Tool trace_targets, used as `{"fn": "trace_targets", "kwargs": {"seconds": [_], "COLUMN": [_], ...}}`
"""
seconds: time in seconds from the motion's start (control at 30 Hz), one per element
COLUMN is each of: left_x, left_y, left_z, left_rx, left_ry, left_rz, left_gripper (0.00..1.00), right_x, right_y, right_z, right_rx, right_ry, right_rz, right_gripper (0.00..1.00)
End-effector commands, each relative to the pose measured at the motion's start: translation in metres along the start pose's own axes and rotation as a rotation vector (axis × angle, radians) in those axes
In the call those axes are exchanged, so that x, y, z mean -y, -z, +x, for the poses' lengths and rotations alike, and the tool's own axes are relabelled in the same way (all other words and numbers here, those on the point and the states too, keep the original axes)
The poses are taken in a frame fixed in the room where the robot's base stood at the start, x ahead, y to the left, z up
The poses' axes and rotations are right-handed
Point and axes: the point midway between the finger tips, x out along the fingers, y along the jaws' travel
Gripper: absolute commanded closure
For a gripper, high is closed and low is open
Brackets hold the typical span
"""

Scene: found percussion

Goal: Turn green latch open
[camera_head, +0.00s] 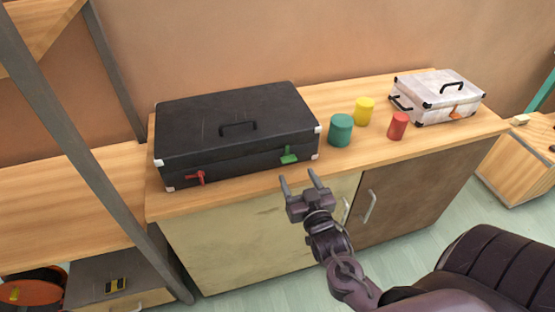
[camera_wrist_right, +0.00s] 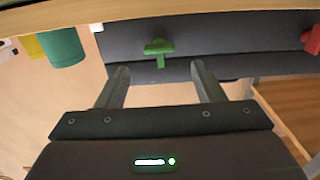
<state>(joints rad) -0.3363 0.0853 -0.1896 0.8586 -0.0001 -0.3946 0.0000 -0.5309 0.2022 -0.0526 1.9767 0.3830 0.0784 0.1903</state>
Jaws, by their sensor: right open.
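The green latch (camera_head: 289,155) sits on the front of the black case (camera_head: 230,115), near its right end. In the right wrist view the green latch (camera_wrist_right: 160,48) shows as a T shape, ahead of the fingers and between their lines. My right gripper (camera_head: 303,181) is open and empty, in front of the cabinet edge, just short of the latch and apart from it. Both of its fingers (camera_wrist_right: 160,75) show in the right wrist view. A red latch (camera_head: 195,178) is on the case's front left, and the case lid is closed. My left gripper is not in view.
A green cylinder (camera_head: 340,130), a yellow cylinder (camera_head: 364,111) and a red cylinder (camera_head: 398,125) stand right of the case on the wooden countertop (camera_head: 440,137). A white case (camera_head: 437,95) stands further right. A grey post (camera_head: 90,150) rises at the left.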

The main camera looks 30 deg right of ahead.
Motion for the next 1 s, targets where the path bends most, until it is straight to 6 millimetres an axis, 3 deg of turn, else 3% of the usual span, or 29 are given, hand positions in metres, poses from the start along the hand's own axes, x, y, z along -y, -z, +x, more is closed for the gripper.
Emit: {"fn": "trace_targets", "kwargs": {"seconds": [0.2, 0.4, 0.77, 1.0], "left_x": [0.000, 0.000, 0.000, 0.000], "left_y": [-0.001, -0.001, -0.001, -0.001], "left_z": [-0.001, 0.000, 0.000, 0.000], "left_rx": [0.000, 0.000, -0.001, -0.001], "left_ry": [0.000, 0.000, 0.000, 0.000], "left_rz": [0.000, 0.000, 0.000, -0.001], "left_gripper": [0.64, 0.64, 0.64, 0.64], "right_x": [0.000, 0.000, 0.001, 0.000], "right_y": [0.002, 0.000, 0.000, 0.000], "right_z": [0.037, 0.062, 0.068, 0.068], "right_rx": [-0.003, 0.000, 0.002, 0.002], "right_ry": [0.000, 0.001, 0.002, 0.001], "right_rz": [-0.002, -0.002, -0.001, -0.002], "right_gripper": [0.38, 0.38, 0.38, 0.67]}}
